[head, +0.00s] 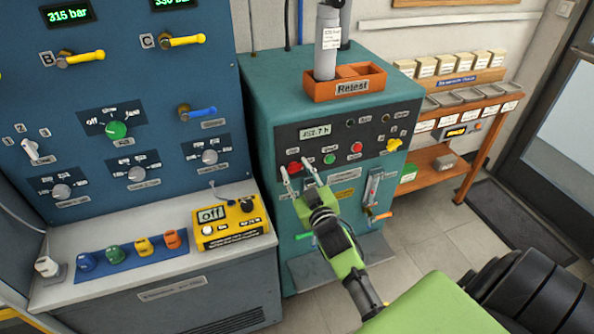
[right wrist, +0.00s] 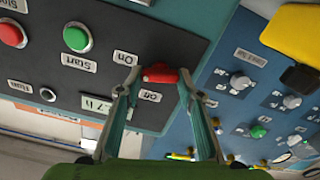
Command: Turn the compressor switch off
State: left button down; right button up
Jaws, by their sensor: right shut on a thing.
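The compressor switch (head: 294,166) is a small red knob on the dark panel of the teal cabinet (head: 265,95). My right gripper (head: 298,177) reaches up to it, with one finger on each side. In the right wrist view the red knob (right wrist: 160,73) sits between the fingertips of this gripper (right wrist: 157,82), which is shut on it. My left gripper is not in view.
An orange "Retest" tray (head: 345,84) with a grey cylinder (head: 327,40) stands on the cabinet. A yellow meter reading "Off" (head: 232,222) sits on the bench at left.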

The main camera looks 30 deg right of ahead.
jog(key=n, duration=0.3)
jog(key=shift+a+n, duration=0.1)
jog(key=shift+n, duration=0.3)
jog(key=n, duration=0.3)
jog(key=shift+f+n, duration=0.15)
jog(key=shift+n, duration=0.15)
jog(key=n+b, duration=0.1)
jog(key=n, duration=0.2)
jog(key=shift+a+f+n, duration=0.1)
jog(key=shift+n, duration=2.3)
jog(key=o, duration=1.1)
